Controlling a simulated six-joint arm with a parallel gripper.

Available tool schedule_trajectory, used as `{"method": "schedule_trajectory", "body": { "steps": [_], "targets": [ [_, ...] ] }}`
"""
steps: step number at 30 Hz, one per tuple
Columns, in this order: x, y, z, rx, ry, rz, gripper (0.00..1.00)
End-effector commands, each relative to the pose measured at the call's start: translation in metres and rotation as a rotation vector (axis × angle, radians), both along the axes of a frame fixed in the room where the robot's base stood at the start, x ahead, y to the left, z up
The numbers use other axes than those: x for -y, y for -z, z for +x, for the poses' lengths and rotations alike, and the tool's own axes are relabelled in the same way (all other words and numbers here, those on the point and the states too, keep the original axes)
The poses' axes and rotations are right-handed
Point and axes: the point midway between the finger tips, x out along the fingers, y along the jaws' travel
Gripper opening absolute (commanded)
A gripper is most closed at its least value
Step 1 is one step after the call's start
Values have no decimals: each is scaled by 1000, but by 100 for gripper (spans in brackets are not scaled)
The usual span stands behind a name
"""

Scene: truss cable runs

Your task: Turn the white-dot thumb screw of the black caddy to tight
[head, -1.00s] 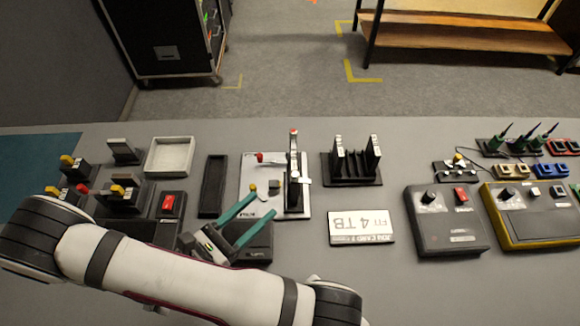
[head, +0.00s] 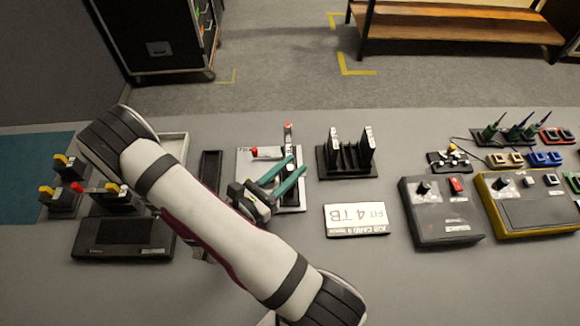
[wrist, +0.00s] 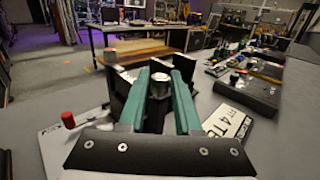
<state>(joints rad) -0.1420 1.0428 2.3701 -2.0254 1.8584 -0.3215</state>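A black slotted rack (head: 348,165) holding upright pieces with pale edges stands right of my gripper (head: 291,168) in the head view. I cannot tell which black piece is the caddy, and no white dot is readable. In the wrist view, a grey knob-like cylinder (wrist: 160,85) appears between the two green fingers, in front of dark uprights (wrist: 122,82). It may be a thumb screw, but I cannot tell. My gripper is open, its fingers apart, with no clear contact. It hangs over the pale plate (head: 250,172) with the red-tipped clamp (head: 265,153), hiding part of it.
A white card reading "FIT 4 TB" (head: 357,220) lies right of my gripper. Dark and yellow control boxes (head: 440,212) stand further right. Black blocks with yellow levers (head: 62,172) stand at the left. Bare grey table shows in front of the card.

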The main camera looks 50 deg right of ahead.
Motion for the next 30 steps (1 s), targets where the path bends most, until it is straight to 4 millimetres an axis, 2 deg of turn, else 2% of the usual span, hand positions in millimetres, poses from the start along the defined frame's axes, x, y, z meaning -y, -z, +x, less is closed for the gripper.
{"method": "schedule_trajectory", "body": {
  "steps": [1,5,12,21,29,30],
  "targets": [
    [0,0,0,0,0,0,22],
    [0,0,0,0,0,0,0],
    [0,0,0,-2,-13,-2,0],
    [0,0,0,-2,-264,-1,0],
    [0,0,0,1,-272,1,0],
    [0,0,0,1,-272,1,30]
  ]
}}
